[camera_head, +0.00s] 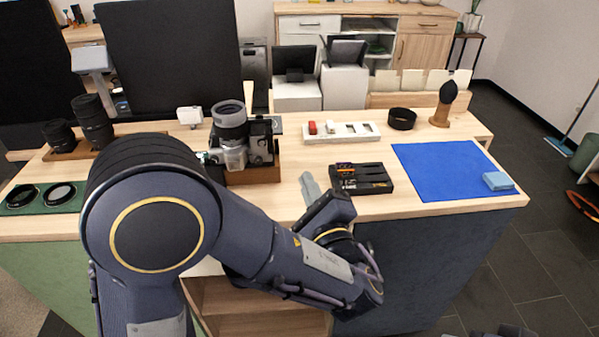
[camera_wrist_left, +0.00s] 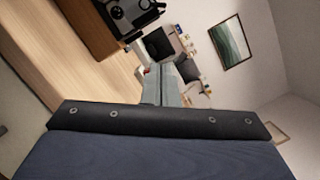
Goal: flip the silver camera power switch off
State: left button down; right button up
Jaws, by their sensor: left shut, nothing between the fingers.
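A silver and black camera (camera_head: 262,146) with a large lens sits on a brown wooden stand (camera_head: 255,175) on the table, right of my left arm's shoulder. My arm covers part of its lower left. The power switch is too small to make out. My left gripper (camera_head: 309,184) is shut and empty, over the table's front part, to the right of the camera and apart from it. In the left wrist view, the shut fingers (camera_wrist_left: 164,84) point away, and part of the camera (camera_wrist_left: 128,14) shows at the top. My right gripper does not show.
A black battery charger (camera_head: 361,178) lies just right of my left gripper. A white tray (camera_head: 340,136), a black ring (camera_head: 402,118) and a blue cloth (camera_head: 440,170) are further right. Dark lenses (camera_head: 93,120) stand at the left.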

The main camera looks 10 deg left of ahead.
aim_at(267, 137)
pick_arm(q)
jog(key=w+a+r+p, duration=0.1)
jog(key=w+a+r, duration=0.2)
jog(key=w+a, duration=0.3)
jog(key=shift+w+a+r, duration=0.25)
jog(key=shift+a, duration=0.3)
jog(key=shift+n+b, duration=0.35)
jog(key=shift+n, duration=0.05)
jog(key=shift+r+n+g+b, duration=0.15)
jog(key=shift+n+g+b, duration=0.15)
jog(key=shift+n+b, duration=0.25)
